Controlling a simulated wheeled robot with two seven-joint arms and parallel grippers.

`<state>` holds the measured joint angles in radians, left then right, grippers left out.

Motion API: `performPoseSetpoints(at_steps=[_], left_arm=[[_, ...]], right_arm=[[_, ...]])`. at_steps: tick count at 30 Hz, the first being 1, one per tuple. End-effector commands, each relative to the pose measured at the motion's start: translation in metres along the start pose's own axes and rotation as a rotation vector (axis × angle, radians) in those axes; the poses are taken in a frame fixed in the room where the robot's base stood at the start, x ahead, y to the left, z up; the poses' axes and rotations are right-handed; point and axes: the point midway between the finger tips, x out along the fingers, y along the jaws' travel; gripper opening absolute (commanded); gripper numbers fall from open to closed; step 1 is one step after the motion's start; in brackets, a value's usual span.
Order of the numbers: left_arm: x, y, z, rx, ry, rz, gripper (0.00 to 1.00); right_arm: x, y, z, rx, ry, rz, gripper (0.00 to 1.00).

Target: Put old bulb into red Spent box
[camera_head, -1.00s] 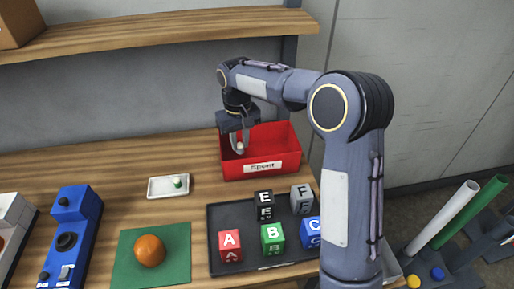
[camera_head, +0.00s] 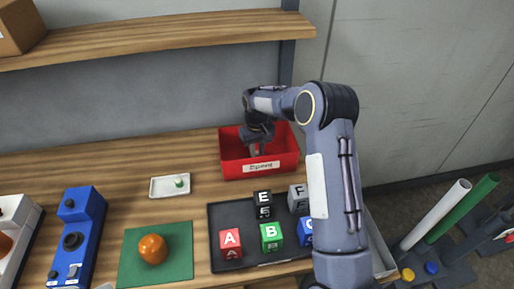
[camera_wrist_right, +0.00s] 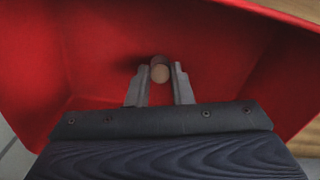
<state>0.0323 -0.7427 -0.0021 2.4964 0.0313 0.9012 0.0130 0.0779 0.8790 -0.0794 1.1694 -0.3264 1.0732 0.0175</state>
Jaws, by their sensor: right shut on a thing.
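The red Spent box (camera_head: 235,160) stands at the back right of the wooden table, its white label facing front. My right gripper (camera_head: 256,148) reaches down inside the box. In the right wrist view my right gripper (camera_wrist_right: 160,84) is shut on a small round tan-and-brown thing, the old bulb (camera_wrist_right: 160,72), with the red floor of the box (camera_wrist_right: 90,50) around it. I cannot tell whether the bulb touches the floor. My left gripper is not in view.
A white dish (camera_head: 160,188) with a small green-and-white piece lies left of the box. A black tray (camera_head: 222,216) with several lettered blocks is in front. An orange ball (camera_head: 153,249) sits on a green mat (camera_head: 182,262). A wooden shelf (camera_head: 150,38) hangs above.

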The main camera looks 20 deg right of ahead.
Motion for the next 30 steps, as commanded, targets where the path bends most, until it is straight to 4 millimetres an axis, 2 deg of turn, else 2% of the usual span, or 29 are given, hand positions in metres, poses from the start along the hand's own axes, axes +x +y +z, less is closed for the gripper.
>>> performPoseSetpoints(at_steps=[8,9,14,25,30], left_arm=[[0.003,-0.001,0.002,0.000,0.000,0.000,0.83],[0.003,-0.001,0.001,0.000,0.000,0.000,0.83],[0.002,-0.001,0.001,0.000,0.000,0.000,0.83],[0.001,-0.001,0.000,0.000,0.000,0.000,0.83],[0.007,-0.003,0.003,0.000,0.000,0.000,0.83]], right_arm=[[0.003,0.000,0.000,0.000,0.001,0.001,0.00],[0.003,0.000,0.000,0.000,0.001,0.001,0.22],[0.002,0.000,0.000,0.001,0.001,0.001,0.42],[-0.005,0.000,-0.001,0.001,0.003,0.001,0.42],[-0.033,0.000,-0.001,0.001,0.007,0.001,0.42]])
